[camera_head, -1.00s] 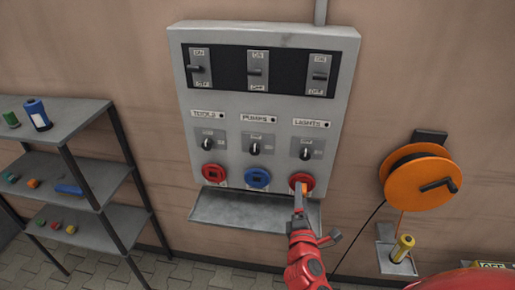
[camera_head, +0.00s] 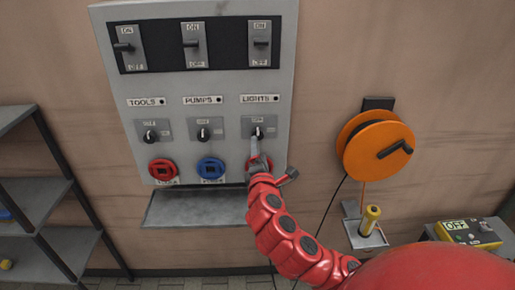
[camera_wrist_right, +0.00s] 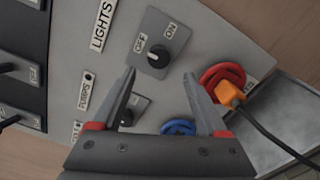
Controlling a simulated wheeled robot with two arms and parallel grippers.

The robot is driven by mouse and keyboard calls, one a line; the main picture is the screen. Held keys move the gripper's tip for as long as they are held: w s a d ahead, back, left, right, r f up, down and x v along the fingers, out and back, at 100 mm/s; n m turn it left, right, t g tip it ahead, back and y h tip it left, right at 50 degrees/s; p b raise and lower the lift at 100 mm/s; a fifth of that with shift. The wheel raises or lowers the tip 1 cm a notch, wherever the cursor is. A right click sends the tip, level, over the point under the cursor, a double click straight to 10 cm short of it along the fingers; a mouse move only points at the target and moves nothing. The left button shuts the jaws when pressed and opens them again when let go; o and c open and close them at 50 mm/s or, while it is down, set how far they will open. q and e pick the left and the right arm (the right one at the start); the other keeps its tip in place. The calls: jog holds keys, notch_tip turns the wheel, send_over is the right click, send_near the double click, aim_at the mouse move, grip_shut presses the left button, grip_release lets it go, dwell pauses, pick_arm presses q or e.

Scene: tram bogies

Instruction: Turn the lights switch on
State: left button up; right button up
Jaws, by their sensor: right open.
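The lights switch (camera_head: 258,131) is a small black rotary knob on a grey plate under the LIGHTS label (camera_head: 260,98). In the right wrist view the knob (camera_wrist_right: 158,56) has OFF and ON printed above it, and its pointing is hard to read. My right gripper (camera_head: 254,146) is in front of the panel, just below the knob. In the right wrist view it (camera_wrist_right: 159,75) is open, with nothing between the fingers. The knob shows just past and between the fingertips, and contact cannot be told. My left gripper is not in view.
An orange plug (camera_wrist_right: 230,95) with a black cable sits in the red socket (camera_wrist_right: 212,78) below the knob. The TOOLS knob (camera_head: 150,136) and PUMPS knob (camera_head: 204,134) are to the left. An orange cable reel (camera_head: 372,150) hangs at the right. A metal shelf (camera_head: 40,195) stands left.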

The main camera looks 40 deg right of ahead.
aim_at(258, 136)
jog(key=x, duration=0.2)
jog(key=p+x, duration=0.1)
jog(key=x, duration=0.3)
jog(key=shift+w+d+r, duration=0.2)
jog(key=shift+w+r, duration=0.05)
jog(key=shift+w, duration=0.1)
jog(key=shift+w+d+f+p, duration=0.15)
jog(key=shift+w+d+p, duration=0.1)
jog(key=shift+w+p, duration=0.15)
jog(key=shift+c, duration=0.3)
grip_shut()
